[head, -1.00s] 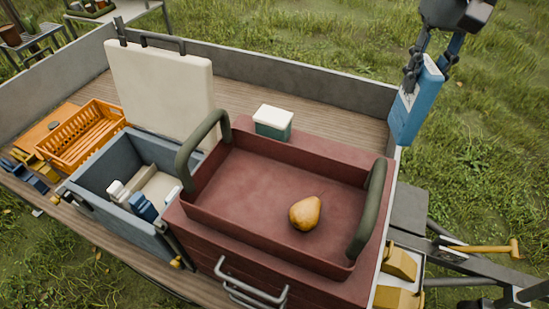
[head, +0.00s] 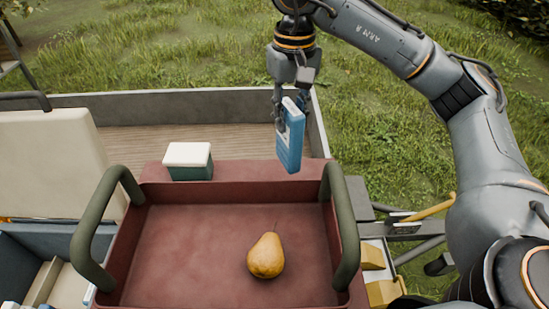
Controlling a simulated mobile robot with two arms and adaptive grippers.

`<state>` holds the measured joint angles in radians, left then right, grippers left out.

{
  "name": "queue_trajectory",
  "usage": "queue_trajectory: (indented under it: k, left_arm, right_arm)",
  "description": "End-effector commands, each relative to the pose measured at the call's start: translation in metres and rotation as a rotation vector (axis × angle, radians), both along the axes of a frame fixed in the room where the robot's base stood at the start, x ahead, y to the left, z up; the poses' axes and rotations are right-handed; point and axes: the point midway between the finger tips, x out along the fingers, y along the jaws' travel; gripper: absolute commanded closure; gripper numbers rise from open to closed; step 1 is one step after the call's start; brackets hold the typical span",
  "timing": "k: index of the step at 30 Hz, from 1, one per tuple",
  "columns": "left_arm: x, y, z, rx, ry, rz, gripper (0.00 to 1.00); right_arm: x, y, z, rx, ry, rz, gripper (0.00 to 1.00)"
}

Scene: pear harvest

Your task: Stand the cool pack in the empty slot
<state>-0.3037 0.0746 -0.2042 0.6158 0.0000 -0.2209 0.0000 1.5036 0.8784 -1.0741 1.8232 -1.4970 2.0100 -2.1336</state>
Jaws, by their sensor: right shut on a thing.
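My right gripper (head: 292,94) is shut on the cool pack (head: 290,138), a blue slab with a white label and a white edge. It hangs upright from the gripper, above the far right rim of the red crate. A blue-grey cooler box (head: 22,254) with its cream lid (head: 60,150) raised stands at the left edge. Cream dividers (head: 45,282) show inside it, but most of its inside is cut off, so I cannot make out an empty slot. My left gripper is not in view.
The red crate (head: 190,250) with green handles holds a yellow pear (head: 266,256). A small green box with a white lid (head: 188,161) stands behind it. The wooden trailer bed (head: 240,138) has a grey side wall (head: 190,103). Yellow blocks (head: 383,292) lie at the right.

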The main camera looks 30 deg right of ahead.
Motion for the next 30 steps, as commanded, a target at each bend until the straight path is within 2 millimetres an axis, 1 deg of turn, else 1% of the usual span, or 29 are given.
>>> queue_trajectory:
  k: [1, 3, 8, 16, 19, 25, 29, 30]
  left_arm:
    - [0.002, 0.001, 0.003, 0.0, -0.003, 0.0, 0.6]
    - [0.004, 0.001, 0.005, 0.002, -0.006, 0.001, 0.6]
    - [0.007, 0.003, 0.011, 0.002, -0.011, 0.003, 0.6]
    - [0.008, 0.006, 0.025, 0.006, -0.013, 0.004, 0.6]
    - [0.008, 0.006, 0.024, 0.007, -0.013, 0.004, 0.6]
    - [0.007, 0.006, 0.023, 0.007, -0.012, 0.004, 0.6]
    - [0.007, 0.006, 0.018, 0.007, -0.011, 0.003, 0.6]
    - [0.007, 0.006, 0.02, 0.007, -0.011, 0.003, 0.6]
  right_arm:
    - [-0.001, 0.0, -0.01, 0.0, 0.004, -0.001, 1.0]
    - [-0.001, 0.0, -0.021, -0.001, 0.004, 0.0, 1.0]
    - [0.0, 0.0, -0.035, 0.0, -0.001, -0.001, 1.0]
    - [0.0, 0.0, -0.069, 0.0, 0.001, -0.001, 1.0]
    - [0.0, 0.0, -0.073, 0.0, -0.001, 0.0, 1.0]
    - [0.0, 0.0, -0.074, 0.0, -0.002, 0.0, 1.0]
    - [0.0, 0.0, -0.078, 0.001, -0.002, 0.0, 1.0]
    - [0.0, 0.0, -0.077, 0.0, -0.001, 0.0, 0.64]
